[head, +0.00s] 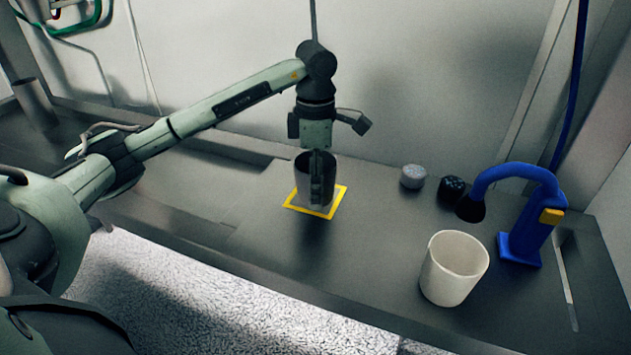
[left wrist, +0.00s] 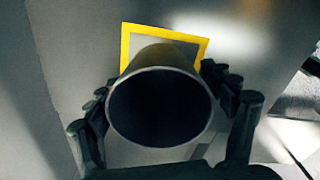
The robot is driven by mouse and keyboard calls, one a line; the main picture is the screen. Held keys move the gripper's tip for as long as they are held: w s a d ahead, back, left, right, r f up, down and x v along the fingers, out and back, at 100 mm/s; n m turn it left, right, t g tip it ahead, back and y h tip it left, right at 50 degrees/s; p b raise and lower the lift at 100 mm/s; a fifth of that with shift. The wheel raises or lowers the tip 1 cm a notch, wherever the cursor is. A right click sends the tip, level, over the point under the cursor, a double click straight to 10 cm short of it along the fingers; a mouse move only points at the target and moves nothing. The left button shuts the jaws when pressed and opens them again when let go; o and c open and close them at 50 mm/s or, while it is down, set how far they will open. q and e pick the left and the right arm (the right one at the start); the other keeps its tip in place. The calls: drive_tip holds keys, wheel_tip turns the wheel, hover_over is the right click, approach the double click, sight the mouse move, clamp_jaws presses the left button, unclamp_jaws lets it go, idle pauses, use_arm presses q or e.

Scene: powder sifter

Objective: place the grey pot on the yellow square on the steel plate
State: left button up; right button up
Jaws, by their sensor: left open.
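The grey pot (head: 303,176) stands upright within the yellow square (head: 331,211) on the steel plate (head: 245,235). In the left wrist view I look down into the dark mouth of the pot (left wrist: 160,108), and the yellow square (left wrist: 126,45) shows around its far side. My left gripper (head: 316,190) points down at the pot, with one finger in front of it in the head view. In the left wrist view its open fingers (left wrist: 165,118) are on either side of the pot. Whether they touch its wall I cannot tell. My right gripper is in neither view.
To the right stand a white beaker (head: 452,270), a blue device with a curved neck (head: 530,225), a grey knob (head: 412,177) and a black knob (head: 451,190). A wall (head: 420,80) rises behind. The plate is clear left of the pot.

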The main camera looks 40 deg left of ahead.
use_arm(q)
drive_tip(key=shift+r, duration=0.1)
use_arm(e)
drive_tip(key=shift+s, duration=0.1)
use_arm(q)
wheel_tip(320, 180, up, 6)
drive_tip(key=shift+w+r+p, duration=0.1)
drive_tip(key=shift+r+p, duration=0.15)
drive_tip(key=shift+p, duration=0.1)
drive_tip(key=shift+r+p, duration=0.7)
drive_tip(key=shift+r, duration=2.1)
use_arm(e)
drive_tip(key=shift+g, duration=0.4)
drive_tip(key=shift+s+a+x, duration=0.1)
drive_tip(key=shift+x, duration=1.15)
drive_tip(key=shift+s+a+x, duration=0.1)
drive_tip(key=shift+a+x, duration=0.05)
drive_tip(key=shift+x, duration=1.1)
use_arm(q)
drive_tip(key=shift+c, duration=0.3)
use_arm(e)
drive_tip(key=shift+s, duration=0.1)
